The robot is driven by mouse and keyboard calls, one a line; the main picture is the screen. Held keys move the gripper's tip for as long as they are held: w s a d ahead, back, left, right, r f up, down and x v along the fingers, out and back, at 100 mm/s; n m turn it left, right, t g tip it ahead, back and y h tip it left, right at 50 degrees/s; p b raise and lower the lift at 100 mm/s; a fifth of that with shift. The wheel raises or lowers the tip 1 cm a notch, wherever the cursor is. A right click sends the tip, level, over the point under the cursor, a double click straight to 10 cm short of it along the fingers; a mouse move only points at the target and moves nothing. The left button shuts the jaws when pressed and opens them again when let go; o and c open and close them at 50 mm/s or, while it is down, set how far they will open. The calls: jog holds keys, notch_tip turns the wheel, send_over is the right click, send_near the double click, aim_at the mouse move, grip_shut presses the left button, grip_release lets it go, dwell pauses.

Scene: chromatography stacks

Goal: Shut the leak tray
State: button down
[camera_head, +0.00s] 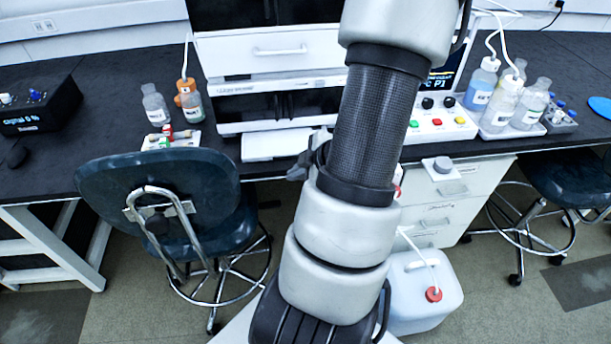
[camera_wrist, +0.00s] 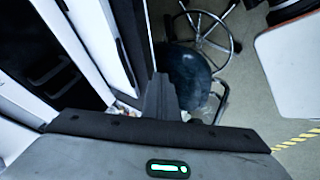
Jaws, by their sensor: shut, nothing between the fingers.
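The leak tray (camera_head: 272,147) is a flat white tray sticking out toward me at the foot of the white chromatography stack (camera_head: 262,60), just above the bench top. My gripper (camera_head: 294,173) is at the tray's right front corner, partly hidden behind my own arm. I cannot tell whether it touches the tray. In the wrist view my dark fingers (camera_wrist: 158,98) are together with nothing between them, beside the white stack front on the left. The tray's right end is hidden by my arm.
A dark stool (camera_head: 160,200) stands in front of the bench at left. Bottles (camera_head: 191,100) and small vials stand left of the tray. A control panel (camera_head: 440,124) and more bottles are at right. White drawers (camera_head: 445,205) and a jug (camera_head: 420,290) are below.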

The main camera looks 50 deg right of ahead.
aim_at(290, 143)
jog(key=shift+w+d+r+p, duration=0.15)
jog(key=shift+w+d+r, duration=0.1)
jog(key=shift+w+d, duration=0.45)
jog(key=shift+w+d+r+p, duration=0.15)
jog(key=shift+w+d+r, duration=0.1)
jog(key=shift+w+d, duration=0.45)
jog(key=shift+a, duration=0.1)
jog(key=w+d+p, duration=0.2)
jog(key=w, duration=0.1)
jog(key=w+d+p, duration=0.2)
jog(key=p, duration=0.1)
jog(key=w+d+p, duration=0.2)
jog(key=w+d, duration=0.1)
jog(key=shift+w+r+p, duration=0.2)
jog(key=shift+w+p, duration=0.1)
jog(key=shift+w, duration=0.05)
jog(key=shift+d+f, duration=0.1)
jog(key=shift+d, duration=0.1)
jog(key=shift+w, duration=0.1)
